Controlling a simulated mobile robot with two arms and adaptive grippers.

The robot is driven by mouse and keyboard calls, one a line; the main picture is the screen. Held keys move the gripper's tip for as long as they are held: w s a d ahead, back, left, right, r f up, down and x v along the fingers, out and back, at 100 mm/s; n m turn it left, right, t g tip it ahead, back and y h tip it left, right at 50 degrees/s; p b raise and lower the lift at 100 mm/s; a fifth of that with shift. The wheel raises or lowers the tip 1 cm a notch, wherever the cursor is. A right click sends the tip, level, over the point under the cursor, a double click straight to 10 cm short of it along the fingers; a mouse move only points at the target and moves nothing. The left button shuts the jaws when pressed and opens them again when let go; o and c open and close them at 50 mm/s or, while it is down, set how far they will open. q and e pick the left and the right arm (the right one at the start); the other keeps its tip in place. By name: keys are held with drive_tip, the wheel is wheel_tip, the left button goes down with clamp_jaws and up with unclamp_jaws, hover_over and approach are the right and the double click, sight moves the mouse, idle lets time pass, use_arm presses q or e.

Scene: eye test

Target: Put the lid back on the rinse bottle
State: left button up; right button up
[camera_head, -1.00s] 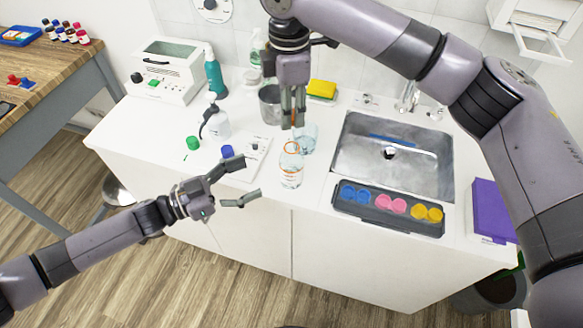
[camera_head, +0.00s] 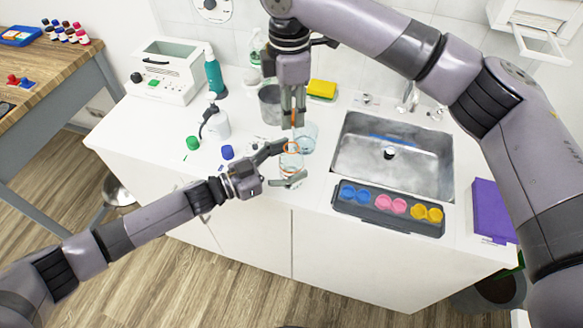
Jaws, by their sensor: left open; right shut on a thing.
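A clear bottle with orange rings (camera_head: 291,160), which I take for the rinse bottle, stands upright near the counter's front edge. My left gripper (camera_head: 289,165) is open, with one finger at its far side and one at its near side. I cannot tell whether they touch it. My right gripper (camera_head: 293,122) is shut, pointing down just above and behind the bottle's top. A small orange piece (camera_head: 294,117) shows between its fingers, possibly the lid; most of it is hidden. A green cap (camera_head: 193,142) and a blue cap (camera_head: 227,152) lie on the counter to the left.
A clear beaker (camera_head: 308,137) stands close behind the bottle on the right, and a metal cup (camera_head: 269,103) behind it. To the right are the sink (camera_head: 430,160) and a dark tray (camera_head: 390,226) with coloured cups.

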use_arm(q)
drive_tip(key=shift+w+d, duration=0.2)
drive_tip(key=shift+d, duration=0.15)
clamp_jaws()
idle(0.8)
